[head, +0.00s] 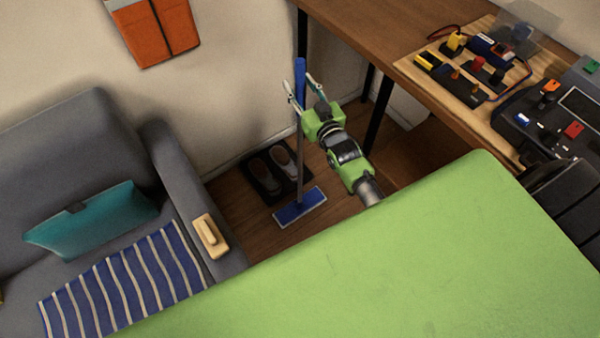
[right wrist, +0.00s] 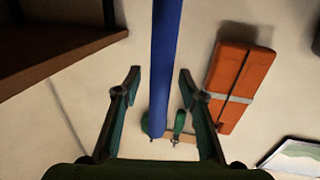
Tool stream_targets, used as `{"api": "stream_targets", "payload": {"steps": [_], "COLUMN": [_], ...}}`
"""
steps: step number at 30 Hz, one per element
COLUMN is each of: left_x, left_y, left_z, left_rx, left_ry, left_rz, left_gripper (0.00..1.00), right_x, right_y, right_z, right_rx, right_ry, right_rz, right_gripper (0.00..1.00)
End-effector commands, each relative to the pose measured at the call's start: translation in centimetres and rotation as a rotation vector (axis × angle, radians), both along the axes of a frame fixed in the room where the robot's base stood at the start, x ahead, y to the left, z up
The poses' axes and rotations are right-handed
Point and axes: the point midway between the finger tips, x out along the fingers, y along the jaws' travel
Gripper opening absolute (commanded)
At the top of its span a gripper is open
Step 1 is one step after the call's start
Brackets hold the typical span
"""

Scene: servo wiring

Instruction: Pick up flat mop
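The flat mop stands upright on the floor, with a blue grip (head: 300,70), a thin grey pole and a flat blue head (head: 300,207). My right gripper (head: 301,87) is at the upper part of the mop, just below the top of the blue grip. In the right wrist view the blue grip (right wrist: 166,60) runs between the two spread fingers of my right gripper (right wrist: 159,72), with gaps showing on both sides. My left gripper is not in view.
Dark slippers (head: 272,168) lie on a mat beside the mop. A grey sofa (head: 60,135) stands at left. A wooden desk (head: 370,35) with a wiring board (head: 415,67) is at right. An orange organizer (head: 155,30) hangs on the wall.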

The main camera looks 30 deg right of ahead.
Motion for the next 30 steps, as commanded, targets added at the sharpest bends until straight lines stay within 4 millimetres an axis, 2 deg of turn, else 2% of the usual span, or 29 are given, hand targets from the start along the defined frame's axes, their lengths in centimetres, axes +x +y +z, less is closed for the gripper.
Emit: {"api": "stream_targets", "payload": {"steps": [7,11,12,23,30], "left_x": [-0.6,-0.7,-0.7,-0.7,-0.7], "left_y": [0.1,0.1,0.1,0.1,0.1], "left_z": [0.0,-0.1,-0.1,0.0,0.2], "left_rx": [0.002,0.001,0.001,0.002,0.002], "left_ry": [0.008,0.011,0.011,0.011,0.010], "left_rz": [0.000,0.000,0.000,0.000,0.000], "left_gripper": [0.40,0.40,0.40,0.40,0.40], "right_x": [0.2,0.1,0.1,0.2,0.2], "right_y": [0.0,0.0,0.0,0.0,0.0], "right_z": [0.0,0.0,0.0,0.4,2.1], "right_rx": [0.000,0.000,0.000,0.000,-0.001], "right_ry": [0.000,0.001,0.000,-0.006,-0.009], "right_rz": [0.000,0.000,0.000,0.000,0.000], "right_gripper": [0.38,0.04,0.00,0.00,0.00]}}
